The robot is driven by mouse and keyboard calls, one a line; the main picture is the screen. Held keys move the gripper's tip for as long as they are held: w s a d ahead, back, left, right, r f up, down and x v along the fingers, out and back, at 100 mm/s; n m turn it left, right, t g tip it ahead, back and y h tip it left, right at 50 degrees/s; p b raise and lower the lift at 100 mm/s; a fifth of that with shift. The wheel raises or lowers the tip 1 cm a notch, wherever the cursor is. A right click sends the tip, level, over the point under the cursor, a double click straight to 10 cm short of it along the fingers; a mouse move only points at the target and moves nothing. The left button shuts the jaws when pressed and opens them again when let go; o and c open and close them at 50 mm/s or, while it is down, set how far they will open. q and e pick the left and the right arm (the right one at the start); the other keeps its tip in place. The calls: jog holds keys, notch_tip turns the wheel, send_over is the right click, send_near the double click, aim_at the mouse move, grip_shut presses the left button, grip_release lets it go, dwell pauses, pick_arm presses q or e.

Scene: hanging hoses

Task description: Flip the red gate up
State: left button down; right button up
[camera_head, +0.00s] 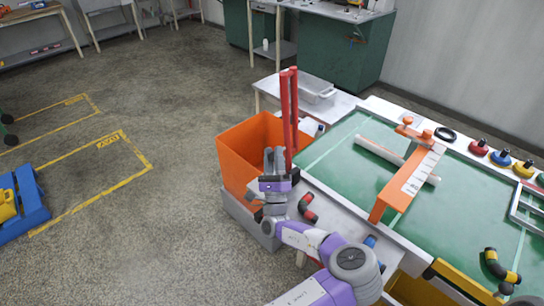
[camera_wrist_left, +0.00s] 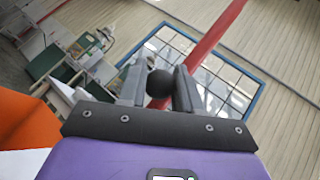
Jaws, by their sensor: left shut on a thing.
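The red gate (camera_head: 290,110) stands nearly upright in the head view as two tall red bars, at the right side of an orange bin. My left gripper (camera_head: 273,158) points up just left of the bars' lower part. In the left wrist view, my left gripper (camera_wrist_left: 157,85) has its two fingers closed on a round black knob (camera_wrist_left: 160,83). How the knob joins the gate is hidden. My right gripper is in neither view.
The orange bin (camera_head: 235,150) stands left of the gate. A green-topped table (camera_head: 330,165) to the right carries an orange bracket (camera_head: 410,180) and a white tube (camera_head: 375,152). A black and red hose piece (camera_head: 308,207) lies near my arm.

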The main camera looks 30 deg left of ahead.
pick_arm(q)
jog(key=shift+s+a, duration=0.1)
jog(key=shift+a, duration=0.05)
jog(key=c, duration=0.8)
grip_release()
jog(key=v, duration=0.7)
jog(key=shift+s+f+p, duration=0.2)
jog(key=shift+p, duration=0.2)
